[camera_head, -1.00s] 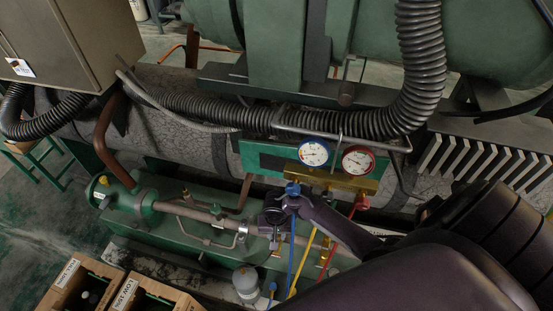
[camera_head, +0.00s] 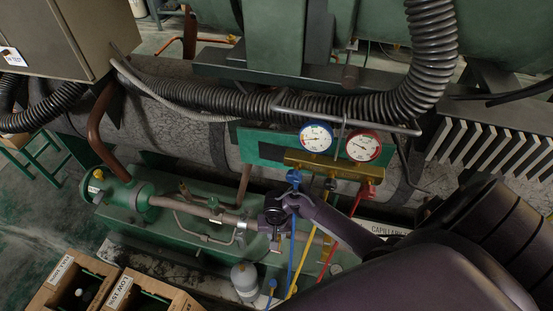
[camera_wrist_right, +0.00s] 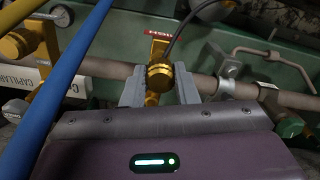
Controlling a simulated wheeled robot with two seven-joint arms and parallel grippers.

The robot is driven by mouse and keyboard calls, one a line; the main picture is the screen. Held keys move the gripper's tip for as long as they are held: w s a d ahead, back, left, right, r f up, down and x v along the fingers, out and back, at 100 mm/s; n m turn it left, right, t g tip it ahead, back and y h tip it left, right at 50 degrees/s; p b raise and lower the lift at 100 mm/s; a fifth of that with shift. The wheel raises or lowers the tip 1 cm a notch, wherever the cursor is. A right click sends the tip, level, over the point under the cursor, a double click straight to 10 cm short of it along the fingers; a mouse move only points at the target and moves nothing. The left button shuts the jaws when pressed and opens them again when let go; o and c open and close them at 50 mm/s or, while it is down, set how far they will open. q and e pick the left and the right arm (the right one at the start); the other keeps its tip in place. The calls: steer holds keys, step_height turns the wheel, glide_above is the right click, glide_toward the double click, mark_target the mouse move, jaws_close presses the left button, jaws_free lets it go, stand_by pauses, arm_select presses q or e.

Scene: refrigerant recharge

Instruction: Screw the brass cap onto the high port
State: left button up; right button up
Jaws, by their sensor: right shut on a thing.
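The brass cap (camera_wrist_right: 159,76) is between the two grey fingers of my right gripper (camera_wrist_right: 159,90) in the right wrist view, with a dark cord running up from it. The gripper is shut on it. A red HIGH label (camera_wrist_right: 160,34) is just behind. Brass, apparently the high port, shows under the cap between the fingers, but whether the threads are engaged is hidden. In the head view my right gripper (camera_head: 272,214) is over the pipe, left of the hoses, and hides the cap. My left gripper is not in view.
The gauge manifold (camera_head: 332,164) stands above, with blue (camera_head: 303,240), yellow and red hoses hanging close to the right of the gripper. A pipe (camera_head: 160,202) crosses behind it. Wooden crates (camera_head: 150,285) and a grey-white canister (camera_head: 244,280) are at the lower left.

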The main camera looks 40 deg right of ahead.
steer(key=shift+p, duration=0.7)
stand_by(1.0)
steer(key=shift+f+b, duration=0.7)
steer(key=shift+f, duration=0.3)
stand_by(0.6)
steer(key=shift+a+r+m+p, duration=0.1)
steer(key=shift+m+p, duration=0.45)
steer(key=shift+m, duration=0.05)
steer(key=shift+m+p, duration=0.55)
steer(key=shift+m, duration=0.65)
